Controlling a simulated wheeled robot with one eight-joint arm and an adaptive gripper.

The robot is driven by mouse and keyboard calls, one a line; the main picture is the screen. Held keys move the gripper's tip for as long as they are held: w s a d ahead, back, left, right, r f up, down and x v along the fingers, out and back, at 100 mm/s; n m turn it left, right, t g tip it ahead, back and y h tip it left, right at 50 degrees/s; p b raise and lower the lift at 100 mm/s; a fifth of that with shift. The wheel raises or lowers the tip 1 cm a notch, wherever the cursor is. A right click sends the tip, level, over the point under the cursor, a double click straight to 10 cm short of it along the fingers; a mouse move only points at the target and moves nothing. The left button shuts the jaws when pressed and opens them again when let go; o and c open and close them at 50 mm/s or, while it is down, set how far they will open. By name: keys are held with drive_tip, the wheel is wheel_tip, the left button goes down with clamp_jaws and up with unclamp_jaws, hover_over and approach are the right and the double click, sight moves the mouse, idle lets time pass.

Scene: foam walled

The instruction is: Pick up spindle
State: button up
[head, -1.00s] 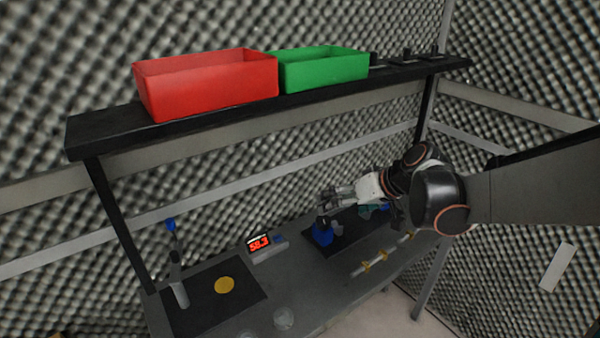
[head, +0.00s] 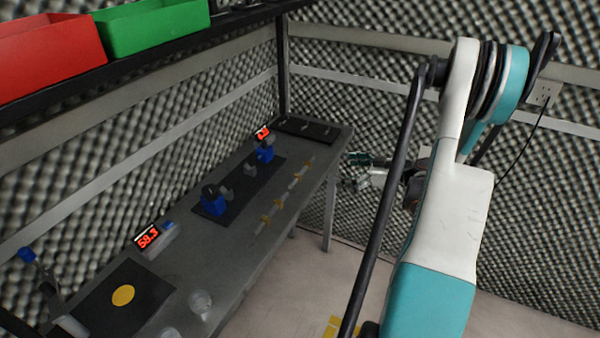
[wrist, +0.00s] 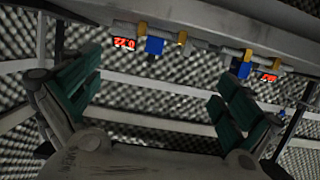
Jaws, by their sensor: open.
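No part is clearly identifiable as the spindle; the likeliest is a thin pale rod (head: 291,186) with yellow pieces along it, lying along the bench's front edge. In the wrist view, grey cylindrical parts with yellow pieces (wrist: 182,38) show along the bench edge at the top. My gripper (head: 352,171) is off the bench's front edge, to the right of the rod and apart from it. Its teal fingers (wrist: 160,72) are spread wide with nothing between them.
The grey bench (head: 245,262) holds two blue devices (head: 214,202) (head: 265,152) on a black mat, red displays (head: 148,237), clear glassware (head: 200,301) and a yellow disc (head: 123,295). A shelf above carries a red bin (head: 45,50) and a green bin (head: 155,27). Open floor lies right of the bench.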

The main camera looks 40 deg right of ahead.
sight(308, 176)
drive_tip(key=b+x, duration=0.4)
drive_tip(key=x, duration=0.9)
drive_tip(key=shift+w+a+f, duration=0.1)
drive_tip(key=shift+w+f, duration=0.15)
drive_tip(key=shift+w, duration=0.05)
drive_tip(key=shift+r, duration=0.1)
drive_tip(key=c, duration=1.4)
